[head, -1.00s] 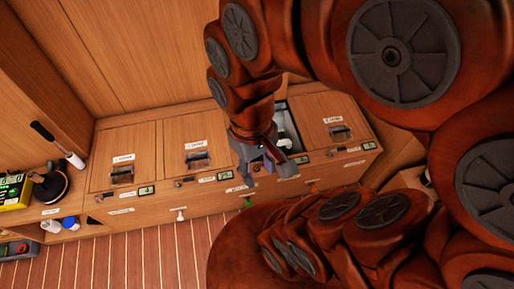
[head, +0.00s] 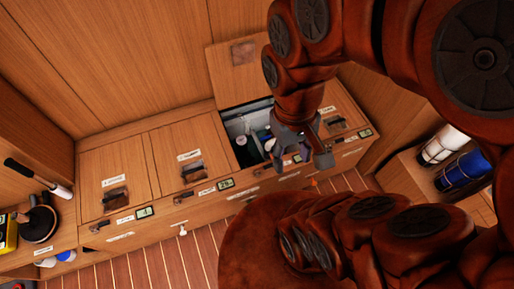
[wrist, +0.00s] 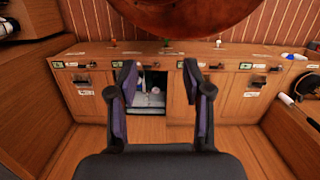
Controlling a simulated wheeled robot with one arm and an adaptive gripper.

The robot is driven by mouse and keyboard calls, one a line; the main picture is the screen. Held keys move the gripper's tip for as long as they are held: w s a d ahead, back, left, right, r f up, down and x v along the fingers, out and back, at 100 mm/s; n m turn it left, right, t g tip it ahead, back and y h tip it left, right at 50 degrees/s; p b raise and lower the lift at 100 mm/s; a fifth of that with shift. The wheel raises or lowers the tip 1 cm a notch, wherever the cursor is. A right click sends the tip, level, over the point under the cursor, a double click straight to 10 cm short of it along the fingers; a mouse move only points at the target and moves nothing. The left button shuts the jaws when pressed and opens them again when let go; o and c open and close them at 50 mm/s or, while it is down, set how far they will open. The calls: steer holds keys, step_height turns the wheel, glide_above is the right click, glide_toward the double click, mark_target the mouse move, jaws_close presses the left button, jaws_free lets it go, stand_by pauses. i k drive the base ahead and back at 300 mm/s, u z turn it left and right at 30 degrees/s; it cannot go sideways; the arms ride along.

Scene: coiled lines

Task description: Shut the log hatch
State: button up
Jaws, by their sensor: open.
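One hatch in the row of wooden lockers stands open, its wooden lid (head: 238,72) raised against the back wall in the head view. I cannot read its label, so I cannot confirm it is the log hatch. Its open compartment (head: 240,150) holds pale and dark items, and it also shows between my fingers in the wrist view (wrist: 151,84). My gripper (head: 303,158) is open and empty over the front right of the opening, and its spread fingers show in the wrist view (wrist: 159,72). My arm hides the opening's right part.
Closed hatches lie to the left (head: 112,172) and right (head: 340,108) of the opening. Latches and small displays line the front edge. A dark round object (head: 38,222) stands far left. White and blue rolls (head: 462,172) sit at right.

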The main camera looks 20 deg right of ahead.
mark_target(237, 76)
steer(key=z, duration=0.1)
steer(key=k, duration=0.5)
steer(key=z, duration=0.75)
steer(key=i, duration=0.8)
steer(key=u, duration=2.1)
